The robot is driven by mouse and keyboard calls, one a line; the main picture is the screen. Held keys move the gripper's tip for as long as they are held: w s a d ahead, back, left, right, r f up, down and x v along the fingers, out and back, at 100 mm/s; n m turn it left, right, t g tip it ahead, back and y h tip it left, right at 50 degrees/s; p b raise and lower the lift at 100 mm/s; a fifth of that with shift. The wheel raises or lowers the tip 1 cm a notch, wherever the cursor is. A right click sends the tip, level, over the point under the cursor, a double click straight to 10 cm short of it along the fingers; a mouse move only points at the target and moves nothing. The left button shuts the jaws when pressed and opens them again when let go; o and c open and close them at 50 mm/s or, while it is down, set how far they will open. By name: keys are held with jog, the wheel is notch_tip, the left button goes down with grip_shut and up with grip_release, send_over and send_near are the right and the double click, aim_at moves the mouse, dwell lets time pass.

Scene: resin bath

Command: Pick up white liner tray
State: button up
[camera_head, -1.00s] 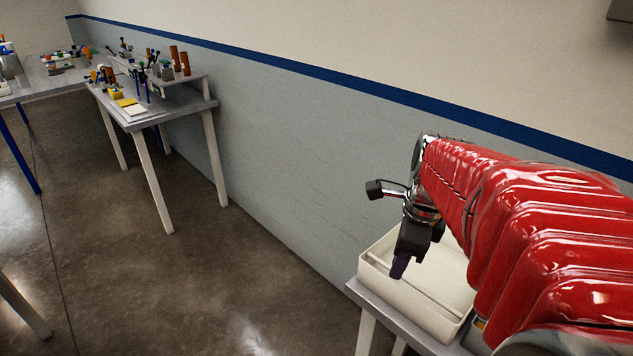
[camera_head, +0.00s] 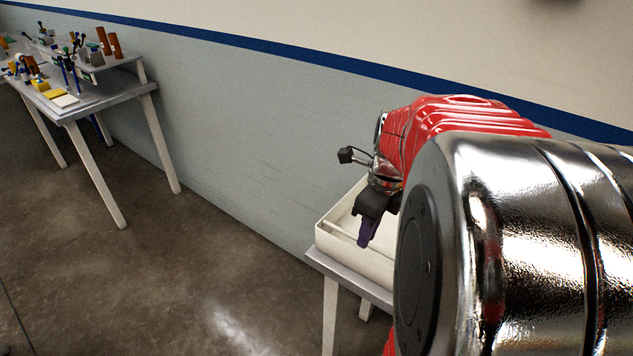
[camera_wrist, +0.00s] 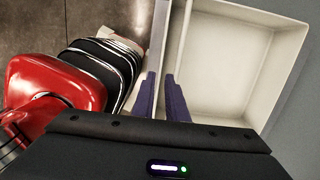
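The white liner tray (camera_head: 374,262) is a shallow, open box on a small grey-topped table, partly hidden behind my arm. In the wrist view the tray (camera_wrist: 225,62) shows a wide compartment and a narrow strip along its left, split by a thin divider. My gripper (camera_head: 365,243) points down over the tray's near left part. In the wrist view the two purple fingers of my gripper (camera_wrist: 160,78) stand a little apart, with pale tray surface showing between them. I cannot tell whether they touch the tray's divider. Nothing is visibly held.
The small table (camera_head: 329,264) stands against the grey wall (camera_head: 235,135). A longer workbench (camera_head: 105,92) with bottles, tools and small blocks stands at the far left. The floor (camera_head: 190,275) between them is clear.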

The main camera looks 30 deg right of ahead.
aim_at(361, 252)
jog(key=shift+w+a+f, duration=0.1)
jog(key=shift+w+f, duration=0.1)
jog(key=shift+f, duration=1.2)
jog(key=shift+w+a+f, duration=0.1)
jog(key=shift+w+f, duration=0.05)
jog(key=shift+f, duration=1.2)
jog(key=shift+w+f, duration=0.15)
jog(key=shift+f, duration=1.15)
jog(key=shift+w+f, duration=0.1)
jog(key=shift+f, duration=1.2)
jog(key=shift+c, duration=0.7)
grip_shut()
jog(key=shift+d, duration=0.1)
jog(key=shift+r, duration=0.1)
